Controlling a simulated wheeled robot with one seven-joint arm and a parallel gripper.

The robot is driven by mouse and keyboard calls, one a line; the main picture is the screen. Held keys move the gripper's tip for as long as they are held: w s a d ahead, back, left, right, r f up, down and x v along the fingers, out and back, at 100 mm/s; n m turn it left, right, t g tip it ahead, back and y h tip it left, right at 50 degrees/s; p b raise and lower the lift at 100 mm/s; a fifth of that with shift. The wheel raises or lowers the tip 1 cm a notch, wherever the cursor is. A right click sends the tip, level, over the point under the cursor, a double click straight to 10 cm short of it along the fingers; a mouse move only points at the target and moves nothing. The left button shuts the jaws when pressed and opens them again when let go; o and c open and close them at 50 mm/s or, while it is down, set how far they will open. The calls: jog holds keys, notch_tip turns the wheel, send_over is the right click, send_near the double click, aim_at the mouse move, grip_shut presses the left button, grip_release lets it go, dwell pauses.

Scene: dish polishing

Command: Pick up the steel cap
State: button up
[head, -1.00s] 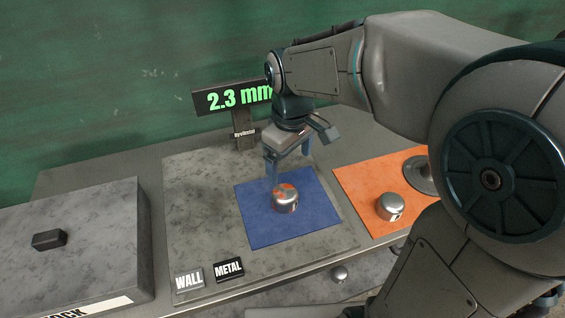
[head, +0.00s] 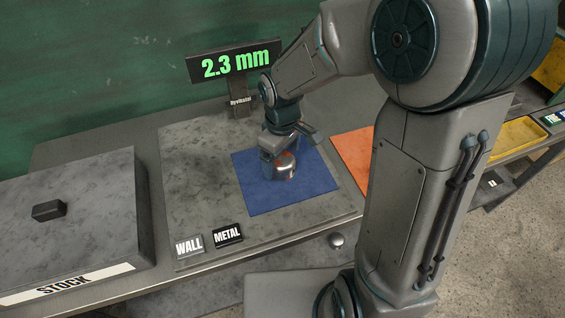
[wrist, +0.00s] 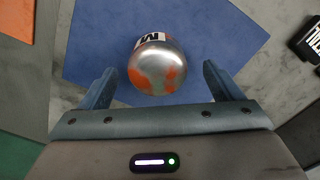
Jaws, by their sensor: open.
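A shiny steel cap (head: 288,167) with orange patches sits on the blue mat (head: 308,192). In the wrist view, the cap (wrist: 157,66) shows a rounded top with orange smears and a white label with black lettering on its far side. My gripper (head: 277,160) is open and low over the blue mat, right at the cap, hiding part of it in the head view. In the wrist view, my gripper's fingers (wrist: 158,84) stand to the left and right of the cap, with a gap on each side.
A dark display (head: 236,65) reading 2.3 mm stands behind the mat. WALL (head: 189,246) and METAL (head: 227,235) labels lie in front. A stock box (head: 75,215) is at left. An orange mat (head: 353,150) is partly hidden behind my arm.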

aim_at(282, 159)
jog(key=shift+w+f, duration=0.1)
jog(key=shift+f, duration=1.5)
jog(key=c, duration=1.3)
jog(key=shift+c, duration=0.4)
jog(key=shift+r, duration=0.15)
